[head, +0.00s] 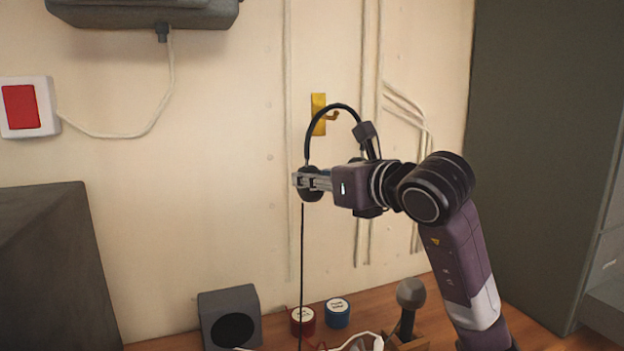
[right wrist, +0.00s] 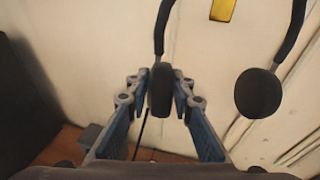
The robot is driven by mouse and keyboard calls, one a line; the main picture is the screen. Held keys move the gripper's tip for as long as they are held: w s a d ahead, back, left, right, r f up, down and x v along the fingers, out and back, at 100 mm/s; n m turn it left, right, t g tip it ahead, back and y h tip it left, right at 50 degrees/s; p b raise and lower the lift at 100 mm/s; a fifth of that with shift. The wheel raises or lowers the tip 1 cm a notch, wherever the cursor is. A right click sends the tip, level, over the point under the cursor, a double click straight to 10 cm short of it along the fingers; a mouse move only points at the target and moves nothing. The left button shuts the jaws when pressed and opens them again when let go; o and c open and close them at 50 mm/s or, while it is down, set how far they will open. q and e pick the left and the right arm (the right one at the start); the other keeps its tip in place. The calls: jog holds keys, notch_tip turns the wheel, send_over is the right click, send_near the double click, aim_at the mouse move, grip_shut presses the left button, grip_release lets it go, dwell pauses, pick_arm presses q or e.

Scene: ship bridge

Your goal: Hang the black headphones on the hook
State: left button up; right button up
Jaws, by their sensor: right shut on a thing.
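The black headphones (head: 334,108) are held up in front of the wall, headband arching upward. My right gripper (head: 306,182) is shut on the left ear cup, which shows between the fingers in the right wrist view (right wrist: 160,92). The other ear cup (right wrist: 258,93) hangs free to the right there. A thin black cable runs down from the held cup. The brass hook (head: 331,117) is on a gold plate on the wall, just behind the headband; I cannot tell the depth gap. In the right wrist view only part of the plate (right wrist: 222,9) shows. My left gripper is out of view.
A grey speaker (head: 230,316), a red tin (head: 303,321), a blue tin (head: 337,313) and a grey-knobbed lever (head: 410,293) stand on the wooden top below. Pipes run along the wall right of the hook. A dark cabinet (head: 545,130) stands at right.

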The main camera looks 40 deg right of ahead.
jog(key=shift+w, duration=0.25)
dwell(0.7)
jog(key=shift+w+d+f, duration=0.1)
jog(key=shift+w+d, duration=0.15)
jog(key=shift+w, duration=0.4)
jog(key=shift+w, duration=0.15)
jog(key=shift+w+d+f+b, duration=0.15)
jog(key=shift+w+f+b, duration=0.15)
jog(key=shift+w, duration=0.15)
dwell(0.7)
jog(key=shift+w+f+b, duration=0.15)
jog(key=shift+f+b, duration=0.05)
jog(key=shift+b, duration=0.1)
dwell(1.1)
jog(key=o, duration=1)
jog(key=shift+o, duration=0.2)
jog(key=shift+f, duration=0.1)
